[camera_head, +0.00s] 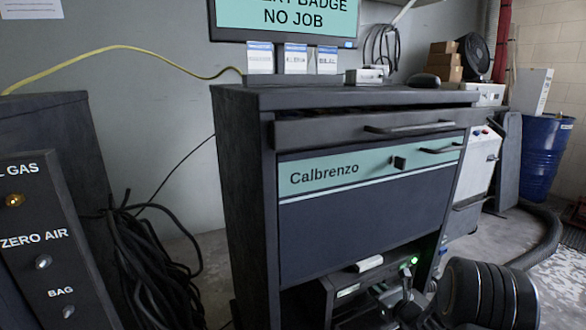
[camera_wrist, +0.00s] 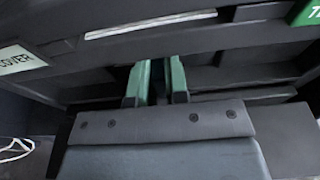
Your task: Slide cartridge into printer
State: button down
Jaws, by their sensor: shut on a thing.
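The printer (camera_head: 326,296) sits in the low bay of the dark cabinet, with a small green light (camera_head: 413,260) at its front. In the wrist view its dark slatted opening (camera_wrist: 225,78) is close ahead, below a pale strip. My gripper (camera_wrist: 159,82) reaches into this opening, its two green fingers a narrow gap apart and shut on the cartridge. The cartridge is mostly hidden; only darkness shows between the fingers, so I cannot tell how deep it sits. In the head view my arm (camera_head: 480,293) reaches in from the lower right and the fingertips are hard to make out.
The Calbrenzo cabinet (camera_head: 365,235) stands above the printer, with drawers and handles. A white block (camera_head: 368,264) lies on the printer's top. Black cables (camera_head: 150,265) hang at left.

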jog(key=shift+w+a, duration=0.1)
jog(key=shift+w, duration=0.15)
dwell(0.3)
jog(key=shift+w+a, duration=0.25)
jog(key=shift+w, duration=0.3)
jog(key=c, duration=1.1)
grip_release()
jog(key=shift+o, duration=0.2)
jog(key=shift+s, duration=0.1)
